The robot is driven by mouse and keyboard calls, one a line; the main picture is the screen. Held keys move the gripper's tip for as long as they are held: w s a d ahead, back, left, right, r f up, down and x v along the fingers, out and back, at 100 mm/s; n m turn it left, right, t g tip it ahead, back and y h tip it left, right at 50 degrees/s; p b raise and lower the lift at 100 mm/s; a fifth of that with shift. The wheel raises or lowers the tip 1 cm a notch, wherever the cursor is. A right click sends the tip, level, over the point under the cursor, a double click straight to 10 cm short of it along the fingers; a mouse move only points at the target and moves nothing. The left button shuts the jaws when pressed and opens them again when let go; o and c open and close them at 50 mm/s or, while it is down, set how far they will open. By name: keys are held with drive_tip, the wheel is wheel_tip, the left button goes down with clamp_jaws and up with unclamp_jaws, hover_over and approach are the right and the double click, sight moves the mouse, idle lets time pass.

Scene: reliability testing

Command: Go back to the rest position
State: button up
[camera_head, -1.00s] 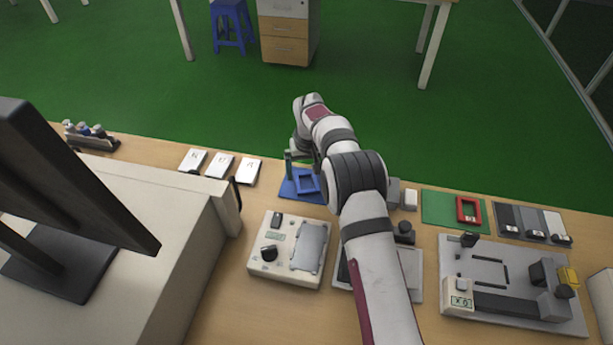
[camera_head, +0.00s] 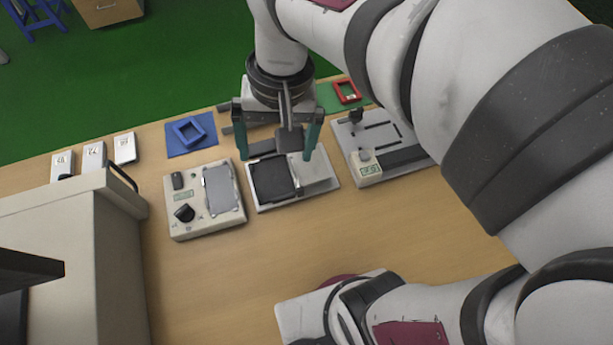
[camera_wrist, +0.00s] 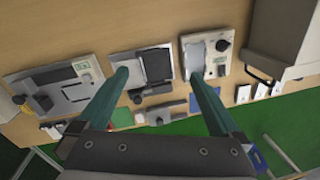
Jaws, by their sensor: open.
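My gripper (camera_head: 279,148) hangs above the back of the middle device with its two green fingers spread wide and nothing between them. It also shows in the wrist view (camera_wrist: 160,85), where both fingers are apart and empty. The middle device (camera_head: 318,178), with a dark plate and a light plate, lies on the table below the gripper. My arm reaches in from the right and covers much of the right side of the head view.
A cream device with a knob (camera_head: 205,200) stands left of the middle device, and a grey fixture (camera_head: 385,150) stands right of it. A blue mat (camera_head: 172,150) bears a blue frame. A red frame (camera_head: 347,91) lies behind. A large cabinet (camera_head: 75,250) stands at left.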

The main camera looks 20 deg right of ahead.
drive_tip(key=s+d+f+m, duration=0.1)
drive_tip(key=s+f+m, duration=0.1)
drive_tip(key=s, duration=1)
drive_tip(key=shift+s+d+f+m, duration=0.15)
drive_tip(key=shift+d+f+m, duration=0.2)
drive_tip(key=shift+f, duration=0.55)
